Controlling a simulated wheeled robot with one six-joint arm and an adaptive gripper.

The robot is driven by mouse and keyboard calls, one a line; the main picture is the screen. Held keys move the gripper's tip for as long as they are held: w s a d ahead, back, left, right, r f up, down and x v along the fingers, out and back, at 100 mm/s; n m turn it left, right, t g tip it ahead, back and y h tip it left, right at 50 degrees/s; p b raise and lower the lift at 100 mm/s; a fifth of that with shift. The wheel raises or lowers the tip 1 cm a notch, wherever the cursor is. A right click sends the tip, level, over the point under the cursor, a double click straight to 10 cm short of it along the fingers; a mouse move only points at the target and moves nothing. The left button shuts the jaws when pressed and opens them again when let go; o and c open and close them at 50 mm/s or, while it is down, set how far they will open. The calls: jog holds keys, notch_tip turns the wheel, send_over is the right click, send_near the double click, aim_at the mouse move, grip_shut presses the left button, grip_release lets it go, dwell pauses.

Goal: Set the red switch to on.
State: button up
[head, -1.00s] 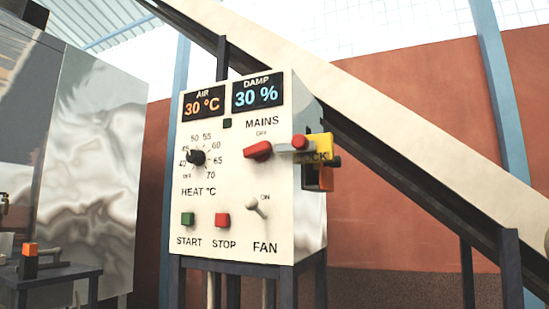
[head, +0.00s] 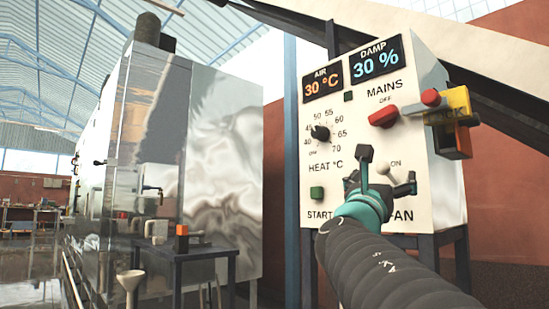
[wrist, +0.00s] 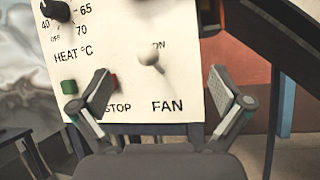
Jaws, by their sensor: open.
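The red switch (head: 383,117) is a red handle below the word MAINS on the white panel (head: 340,185) in the head view. OFF is printed just above it, and the handle lies tilted near level. A grey bar (head: 414,108) with a red knob (head: 431,98) sits against its right side and runs to a yellow block (head: 457,102) with partly covered lettering. My gripper (head: 388,172) is open and empty, below the switch and in front of the fan toggle area. In the wrist view my gripper (wrist: 160,90) frames the fan toggle (wrist: 150,58); the red switch is outside that view.
The heat dial (head: 320,132) and green start button (head: 317,193) are on the panel's left. The red stop button (wrist: 114,82) is partly behind a finger. An orange and dark piece (head: 455,143) juts out below the yellow block. A dark table (head: 205,249) stands left.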

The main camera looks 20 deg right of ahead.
notch_tip(320, 180, up, 5)
jog(key=a+n+t, duration=0.1)
jog(key=n+t, duration=0.2)
jog(key=n, duration=0.2)
jog(key=n+p, duration=0.1)
jog(key=p, duration=0.3)
send_near(380, 115)
jog(key=shift+h, duration=0.4)
jog(key=x, duration=0.8)
jog(key=shift+w+d+f, duration=0.15)
jog(key=shift+f, duration=0.05)
jog(key=c, duration=1.1)
